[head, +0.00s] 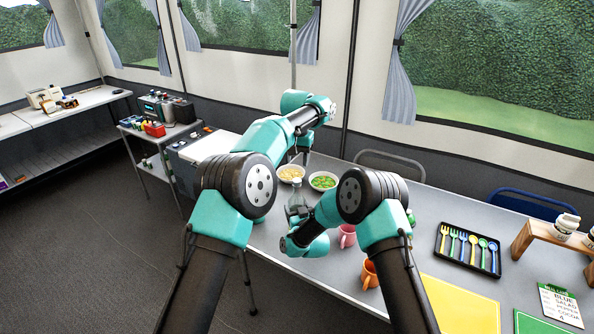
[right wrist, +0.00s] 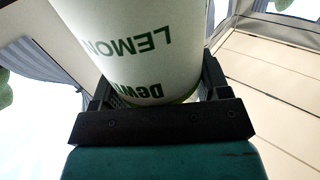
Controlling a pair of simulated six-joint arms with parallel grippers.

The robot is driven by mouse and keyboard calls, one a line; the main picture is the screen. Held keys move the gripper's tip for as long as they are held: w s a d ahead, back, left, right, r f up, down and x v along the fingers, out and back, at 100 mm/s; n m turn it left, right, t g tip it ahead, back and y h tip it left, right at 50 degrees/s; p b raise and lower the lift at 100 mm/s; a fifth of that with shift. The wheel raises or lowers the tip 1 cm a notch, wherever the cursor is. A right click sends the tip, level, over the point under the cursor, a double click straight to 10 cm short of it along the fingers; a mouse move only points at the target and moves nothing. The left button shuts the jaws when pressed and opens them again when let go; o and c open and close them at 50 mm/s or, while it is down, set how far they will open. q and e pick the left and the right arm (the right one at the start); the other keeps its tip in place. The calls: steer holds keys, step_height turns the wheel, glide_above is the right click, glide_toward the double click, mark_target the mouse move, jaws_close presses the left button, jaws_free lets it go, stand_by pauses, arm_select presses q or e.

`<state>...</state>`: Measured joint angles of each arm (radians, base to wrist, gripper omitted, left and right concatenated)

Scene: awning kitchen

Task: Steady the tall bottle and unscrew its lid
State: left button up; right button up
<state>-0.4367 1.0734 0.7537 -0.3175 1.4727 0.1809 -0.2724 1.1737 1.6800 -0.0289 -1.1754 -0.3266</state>
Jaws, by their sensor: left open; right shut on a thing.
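In the right wrist view, the tall bottle (right wrist: 145,45) is white with green lettering that reads LEMON, upside down in the picture. My right gripper (right wrist: 158,88) is shut on it, with a dark finger on each side. The bottle's lid is out of that view.
Two bowls, one pale (head: 290,173) and one green-filled (head: 323,181), sit close behind the bottle. A pink mug (head: 347,236) and an orange mug (head: 369,274) stand to its right. A cutlery tray (head: 468,249) and yellow mat (head: 461,305) lie farther right.

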arm_select(q)
steer(key=m, duration=0.7)
steer(key=shift+m, duration=0.4)
steer(key=m, duration=2.1)
steer(key=shift+m, duration=0.4)
